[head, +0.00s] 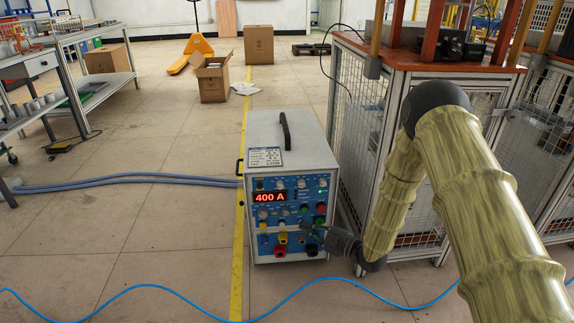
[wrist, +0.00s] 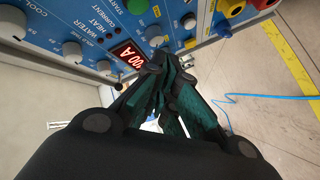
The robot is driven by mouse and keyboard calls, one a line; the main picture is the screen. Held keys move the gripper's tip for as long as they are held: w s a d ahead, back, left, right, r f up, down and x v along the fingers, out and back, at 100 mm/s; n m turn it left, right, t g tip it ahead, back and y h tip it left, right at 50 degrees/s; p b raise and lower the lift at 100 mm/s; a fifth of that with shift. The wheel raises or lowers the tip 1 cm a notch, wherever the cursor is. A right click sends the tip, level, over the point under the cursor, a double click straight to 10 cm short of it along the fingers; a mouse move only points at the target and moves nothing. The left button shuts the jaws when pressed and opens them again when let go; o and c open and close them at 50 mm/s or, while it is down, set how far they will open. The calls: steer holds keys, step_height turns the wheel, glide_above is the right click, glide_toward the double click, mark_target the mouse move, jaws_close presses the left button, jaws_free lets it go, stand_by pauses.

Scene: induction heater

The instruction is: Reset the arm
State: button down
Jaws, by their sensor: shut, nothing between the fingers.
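The induction heater (head: 288,170) is a grey box with a blue front panel, standing on the floor in the middle of the head view. Its red display (head: 270,197) reads "400 A". The panel carries knobs and coloured buttons above yellow, red and dark sockets. My gripper (head: 308,229) is in front of the lower right of the panel; its dark fingers overlap the panel there. In the wrist view my gripper (wrist: 172,66) has its fingers together, with nothing between them, close to the panel (wrist: 105,30). I cannot tell whether the fingertips touch it.
A caged workstation (head: 375,105) stands close to the right, behind my arm. Grey hoses (head: 130,179) run left from the heater. A blue cable (head: 150,288) crosses the floor in front. Cardboard boxes (head: 259,45) and a yellow pallet truck (head: 192,54) stand far back. Floor left of the heater is mostly clear.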

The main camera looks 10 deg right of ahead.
steer(key=s+d+f+m+g+h+p, duration=0.2)
steer(key=s+f+m+h, duration=0.2)
steer(key=s+f+m, duration=0.5)
steer(key=s+d+f+m+g+h+p, duration=0.15)
steer(key=s+f+m+g+h, duration=0.35)
steer(key=s, duration=0.8)
steer(key=s+d+m+g+h+p, duration=0.1)
steer(key=s+d+m+g+h, duration=0.15)
steer(key=s, duration=1.15)
steer(key=s+d+m+g+h+p, duration=0.1)
steer(key=s+d+m+g+p, duration=0.15)
steer(key=s, duration=1.15)
step_height(320, 180, up, 37)
steer(key=p, duration=3.7)
steer(key=shift+w+a, duration=0.35)
steer(key=shift+a, duration=0.05)
